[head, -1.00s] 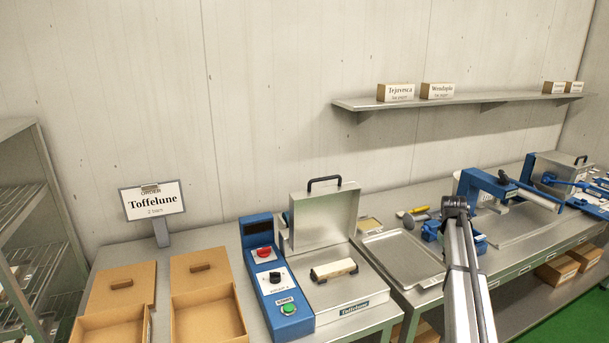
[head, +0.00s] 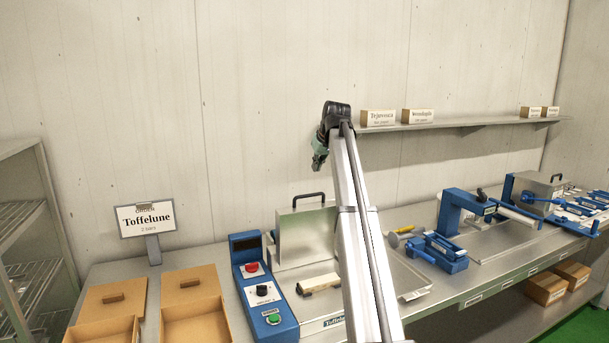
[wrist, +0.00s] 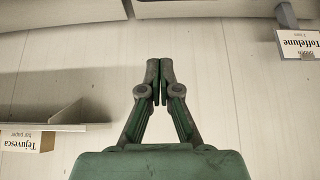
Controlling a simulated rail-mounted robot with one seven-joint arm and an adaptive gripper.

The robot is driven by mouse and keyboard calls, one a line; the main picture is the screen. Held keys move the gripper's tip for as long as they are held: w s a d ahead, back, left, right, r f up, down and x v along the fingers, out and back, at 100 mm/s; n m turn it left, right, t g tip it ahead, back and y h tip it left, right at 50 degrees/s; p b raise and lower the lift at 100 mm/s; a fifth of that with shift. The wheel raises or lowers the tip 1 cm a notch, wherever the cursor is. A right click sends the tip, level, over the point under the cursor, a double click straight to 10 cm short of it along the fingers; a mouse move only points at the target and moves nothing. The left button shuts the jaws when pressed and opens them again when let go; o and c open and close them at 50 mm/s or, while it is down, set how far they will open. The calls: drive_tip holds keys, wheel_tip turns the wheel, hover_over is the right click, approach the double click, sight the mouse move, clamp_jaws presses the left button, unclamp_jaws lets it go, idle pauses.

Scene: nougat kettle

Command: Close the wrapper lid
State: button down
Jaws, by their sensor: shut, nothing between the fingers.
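The wrapper (head: 318,308) is a metal machine on the bench with a Toffelune label on its front, partly hidden by my arm. Its silver lid (head: 300,240) stands open and upright at the back, with a black handle (head: 309,197) on its top edge. A pale bar with a brown end (head: 318,284) lies on the wrapper's flat top. My gripper (head: 319,162) is raised above and slightly right of the lid handle in the picture, apart from it. The wrist view shows my gripper (wrist: 160,66) shut and empty against the wall.
A blue control panel (head: 262,290) with red, black and green controls stands left of the wrapper. Cardboard boxes (head: 192,305) and the Toffelune order sign (head: 147,218) are farther left. A wall shelf (head: 440,124) and a metal tray (head: 408,285) are on the right.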

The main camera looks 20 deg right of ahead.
drive_tip(key=p, duration=0.3)
hover_over(316, 203)
drive_tip(key=w, duration=0.4)
wheel_tip(316, 203, down, 8)
drive_tip(key=r, duration=0.1)
drive_tip(key=s+p, duration=0.1)
drive_tip(key=s+f, duration=0.1)
drive_tip(key=s, duration=0.1)
drive_tip(key=shift+s+p, duration=0.2)
drive_tip(key=shift+p, duration=0.15)
drive_tip(key=shift+s+f, duration=0.15)
drive_tip(key=shift+f, duration=0.05)
